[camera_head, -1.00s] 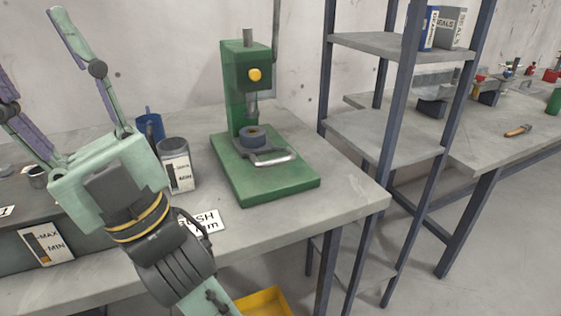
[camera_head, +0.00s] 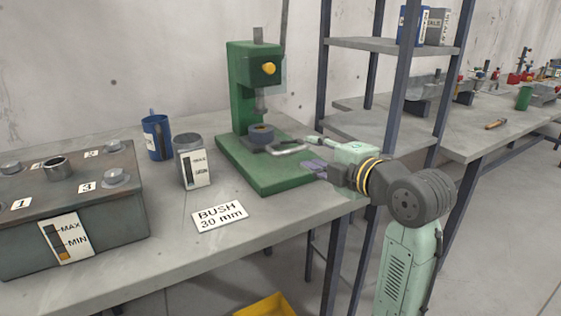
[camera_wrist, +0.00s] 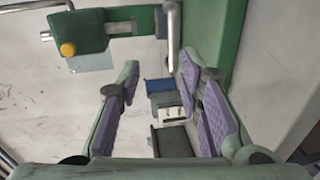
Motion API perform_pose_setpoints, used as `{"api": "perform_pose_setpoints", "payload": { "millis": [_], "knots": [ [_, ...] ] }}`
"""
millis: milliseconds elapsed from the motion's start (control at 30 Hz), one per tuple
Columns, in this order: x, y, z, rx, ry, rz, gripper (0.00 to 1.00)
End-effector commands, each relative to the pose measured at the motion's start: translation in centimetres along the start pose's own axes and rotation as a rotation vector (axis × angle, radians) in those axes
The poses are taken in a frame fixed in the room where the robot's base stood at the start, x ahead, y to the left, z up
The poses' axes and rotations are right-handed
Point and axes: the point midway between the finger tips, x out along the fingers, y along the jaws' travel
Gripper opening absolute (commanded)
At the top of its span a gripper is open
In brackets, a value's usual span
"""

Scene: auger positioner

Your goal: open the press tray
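The green press (camera_head: 252,100) with a yellow knob stands on the near bench. Its press tray (camera_head: 258,148) is a grey slide low on the green base, with a dark ring-shaped part on it and a metal loop handle (camera_head: 292,148) at its front right. My gripper (camera_head: 308,152) is open at the handle, one finger on each side of its end in the head view. In the wrist view the fingers (camera_wrist: 158,66) are spread, with the handle bar (camera_wrist: 173,38) close to the right fingertip. I cannot tell whether they touch. The yellow knob also shows there (camera_wrist: 67,49).
A grey can (camera_head: 190,160), a blue mug (camera_head: 156,137) and a "BUSH 30 mm" card (camera_head: 220,214) lie left of the press. A grey box (camera_head: 75,215) fills the bench's left end. A shelf post (camera_head: 397,100) rises behind my gripper.

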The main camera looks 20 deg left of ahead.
Motion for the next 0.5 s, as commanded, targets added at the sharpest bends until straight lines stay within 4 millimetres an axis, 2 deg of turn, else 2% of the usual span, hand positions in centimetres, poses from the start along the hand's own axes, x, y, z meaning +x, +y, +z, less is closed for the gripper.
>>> {"api": "perform_pose_setpoints", "payload": {
  "millis": [67, 167, 267, 500],
  "knots": [
    [-0.8, -1.0, 1.0, -0.034, -0.005, -0.037, 0.33],
    [-0.4, -1.3, 1.1, -0.049, -0.002, -0.051, 0.33],
    [1.0, -1.2, 1.1, -0.046, 0.001, -0.052, 0.33],
    [5.6, -1.4, 1.1, -0.045, 0.001, -0.051, 0.33]
  ]
}}
